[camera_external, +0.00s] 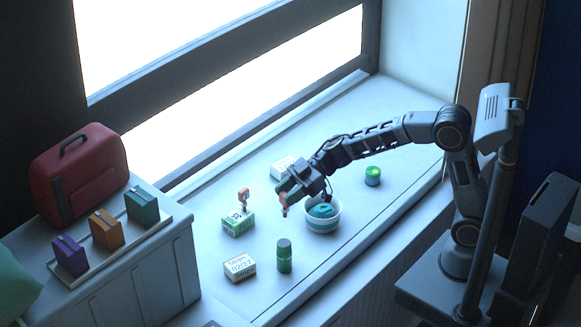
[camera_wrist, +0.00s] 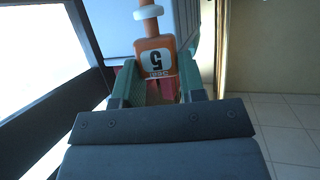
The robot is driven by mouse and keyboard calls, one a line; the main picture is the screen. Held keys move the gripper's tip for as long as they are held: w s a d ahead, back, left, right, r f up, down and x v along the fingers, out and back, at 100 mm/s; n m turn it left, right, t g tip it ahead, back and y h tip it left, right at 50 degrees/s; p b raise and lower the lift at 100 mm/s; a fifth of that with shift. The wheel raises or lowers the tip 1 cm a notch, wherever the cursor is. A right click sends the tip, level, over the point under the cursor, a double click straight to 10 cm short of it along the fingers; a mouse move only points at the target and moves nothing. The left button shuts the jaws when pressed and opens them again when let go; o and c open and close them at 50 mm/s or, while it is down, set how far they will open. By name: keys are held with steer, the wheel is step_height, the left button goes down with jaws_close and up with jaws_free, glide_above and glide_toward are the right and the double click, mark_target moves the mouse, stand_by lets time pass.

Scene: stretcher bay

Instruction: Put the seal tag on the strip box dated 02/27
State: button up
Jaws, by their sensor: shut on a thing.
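My gripper (camera_external: 285,197) is shut on an orange seal tag (camera_external: 284,209), holding it above the counter, left of the white bowl. A third white box (camera_external: 283,166) is partly hidden behind my gripper.
A green bottle (camera_external: 284,256) stands right of the front strip box. The bowl (camera_external: 322,224) holds something teal. At left are a red bag (camera_external: 80,175) and a tray (camera_external: 125,250) of coloured blocks. The window borders the counter's back.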

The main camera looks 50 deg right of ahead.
steer(key=shift+w+a+f+n+g+y+p, duration=0.1)
steer(key=shift+w+a+f+n+g+p, duration=0.4)
steer(key=shift+w+a+f, duration=1.25)
steer(key=shift+w+a+f+n+g+y+p, duration=0.1)
steer(key=shift+w+a+f+n+g+p, duration=0.35)
steer(key=shift+a+f, duration=1.5)
steer(key=shift+w+a+f+n+g+y+p, duration=0.2)
steer(key=shift+w+a+f+n+g, duration=0.75)
steer(key=shift+f, duration=1.8)
steer(key=shift+w+d+m, duration=0.1)
steer(key=shift+w+m, duration=0.15)
steer(key=shift+m, duration=0.15)
steer(key=shift+f, duration=0.2)
steer(key=o, duration=0.9)
